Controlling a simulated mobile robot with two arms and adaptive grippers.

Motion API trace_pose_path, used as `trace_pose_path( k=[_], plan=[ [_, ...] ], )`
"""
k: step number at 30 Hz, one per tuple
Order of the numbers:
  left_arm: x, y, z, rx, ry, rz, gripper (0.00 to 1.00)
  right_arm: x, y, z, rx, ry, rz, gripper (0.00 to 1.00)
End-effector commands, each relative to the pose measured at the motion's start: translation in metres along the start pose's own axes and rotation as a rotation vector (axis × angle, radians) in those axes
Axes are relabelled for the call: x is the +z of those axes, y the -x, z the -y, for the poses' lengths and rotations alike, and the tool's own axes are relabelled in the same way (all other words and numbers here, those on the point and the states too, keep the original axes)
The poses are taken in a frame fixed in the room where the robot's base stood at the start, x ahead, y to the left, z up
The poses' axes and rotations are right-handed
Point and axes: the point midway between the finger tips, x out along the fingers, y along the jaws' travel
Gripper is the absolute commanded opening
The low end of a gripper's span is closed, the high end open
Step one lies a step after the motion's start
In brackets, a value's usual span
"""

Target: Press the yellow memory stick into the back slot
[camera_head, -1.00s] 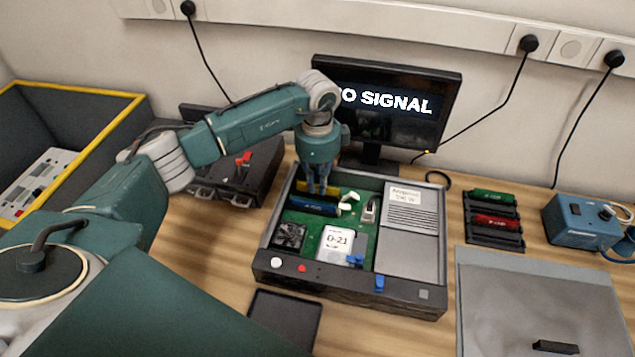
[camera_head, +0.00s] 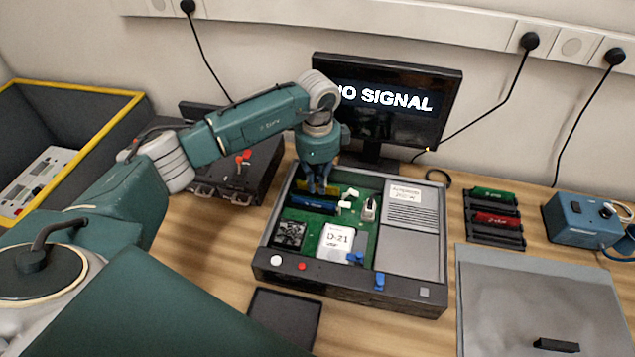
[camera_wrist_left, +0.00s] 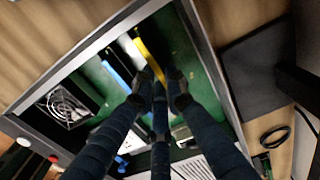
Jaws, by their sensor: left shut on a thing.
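The yellow memory stick (camera_head: 303,185) stands at the back of the green board in the open case (camera_head: 262,262), partly hidden by my gripper. It also shows as a yellow strip in the left wrist view (camera_wrist_left: 149,58). My left gripper (camera_head: 318,190) points down over the back of the board, shut on the yellow stick; its fingers also show in the left wrist view (camera_wrist_left: 160,82). A blue stick (camera_head: 313,206) stands in front of the yellow one, parallel and apart. White clips (camera_head: 346,204) sit at the right ends of the sticks. How deep the yellow stick sits is hidden.
A monitor (camera_head: 387,104) reading NO SIGNAL stands behind the case. A black rack (camera_head: 496,241) with green and red sticks is to the right, near a blue device (camera_head: 580,222). A grey panel (camera_head: 535,305) lies front right. A dark tray (camera_head: 284,318) lies in front.

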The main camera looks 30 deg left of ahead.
Motion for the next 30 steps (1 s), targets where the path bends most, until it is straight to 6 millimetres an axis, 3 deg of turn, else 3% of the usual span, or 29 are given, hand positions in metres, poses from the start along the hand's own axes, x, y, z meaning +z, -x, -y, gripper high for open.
trace_pose_path(
  k=[11,12,14,22,24,30],
  plan=[
    [0.0001,-0.0052,-0.0016,0.004,-0.001,0.002,0.0,0.0001,-0.0018,0.0004,0.0,0.0,0.0,0.4],
    [0.0001,-0.0052,-0.0016,0.004,-0.001,0.002,0.2,0.0001,-0.0018,0.0005,-0.001,0.0,0.0,0.4],
    [0.0001,-0.0054,-0.0017,0.004,-0.001,0.002,0.32,0.0001,-0.0018,0.0007,-0.001,0.0,0.0,0.4],
    [0.0008,-0.0058,-0.0021,0.006,0.0,0.003,0.34,0.0,-0.0018,0.001,-0.001,0.0,0.0,0.4],
    [0.001,-0.006,-0.0022,0.006,0.0,0.004,0.44,0.0,-0.0018,0.0011,-0.001,-0.001,0.0,0.4],
    [0.0009,-0.0052,-0.0018,0.005,0.0,0.003,0.45,-0.0001,-0.0018,0.0012,-0.001,-0.001,0.0,0.4]
  ],
)
